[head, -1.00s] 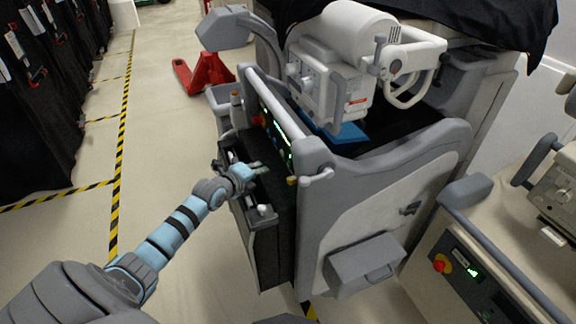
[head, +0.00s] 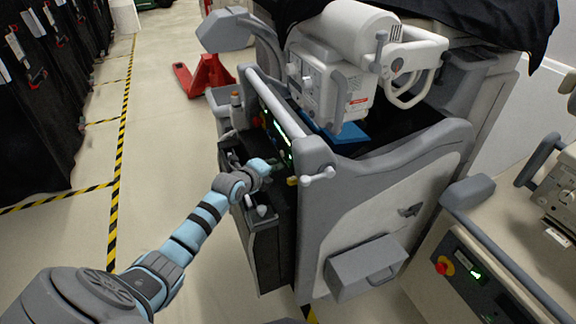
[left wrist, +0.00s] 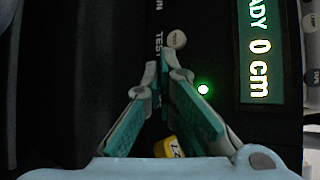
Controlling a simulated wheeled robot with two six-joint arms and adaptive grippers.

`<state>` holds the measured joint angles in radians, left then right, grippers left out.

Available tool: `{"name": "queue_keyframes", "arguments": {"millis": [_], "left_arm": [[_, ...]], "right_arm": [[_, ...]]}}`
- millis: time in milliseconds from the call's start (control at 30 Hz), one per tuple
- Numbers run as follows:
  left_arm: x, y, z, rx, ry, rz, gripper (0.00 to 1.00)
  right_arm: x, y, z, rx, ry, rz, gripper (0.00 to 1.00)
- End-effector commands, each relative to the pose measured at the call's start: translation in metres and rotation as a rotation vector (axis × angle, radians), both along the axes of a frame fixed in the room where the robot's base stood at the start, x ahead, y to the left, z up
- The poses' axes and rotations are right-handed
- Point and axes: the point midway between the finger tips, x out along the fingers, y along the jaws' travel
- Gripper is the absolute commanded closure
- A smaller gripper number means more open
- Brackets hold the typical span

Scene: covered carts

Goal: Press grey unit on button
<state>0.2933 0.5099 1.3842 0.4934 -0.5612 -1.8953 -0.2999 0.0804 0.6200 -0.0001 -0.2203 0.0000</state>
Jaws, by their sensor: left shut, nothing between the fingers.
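The grey unit (head: 405,185) is a wheeled cart with a white machine on top, at the centre of the head view. Its dark control panel (head: 272,125) faces left and has lit green readouts. My left gripper (head: 278,168) is shut and empty close to the lower part of this panel. In the left wrist view, its fingertips (left wrist: 164,66) meet over the panel, just short of a round pale button (left wrist: 177,39) beside the label TEST. A green light (left wrist: 203,89) and a yellow part (left wrist: 168,147) show near the fingers. I cannot tell which button is the on button. My right gripper is not in view.
A lit display reading 0 cm (left wrist: 260,50) is on the panel. A dark open bin (head: 262,225) hangs below my left gripper. Another unit (head: 470,260) with a red button stands at the right.

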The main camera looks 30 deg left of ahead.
Motion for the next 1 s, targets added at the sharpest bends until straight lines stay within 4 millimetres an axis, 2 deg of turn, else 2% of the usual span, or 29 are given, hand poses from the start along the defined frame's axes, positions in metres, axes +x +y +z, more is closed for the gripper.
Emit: {"name": "queue_keyframes", "arguments": {"millis": [767,1000], "left_arm": [[0.0000,0.0000,-0.0001,0.000,0.000,0.000,1.00],[0.0056,-0.0042,-0.0007,0.000,-0.001,0.000,1.00]], "right_arm": [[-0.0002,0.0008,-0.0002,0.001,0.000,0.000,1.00],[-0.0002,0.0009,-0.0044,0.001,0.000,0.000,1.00]]}}
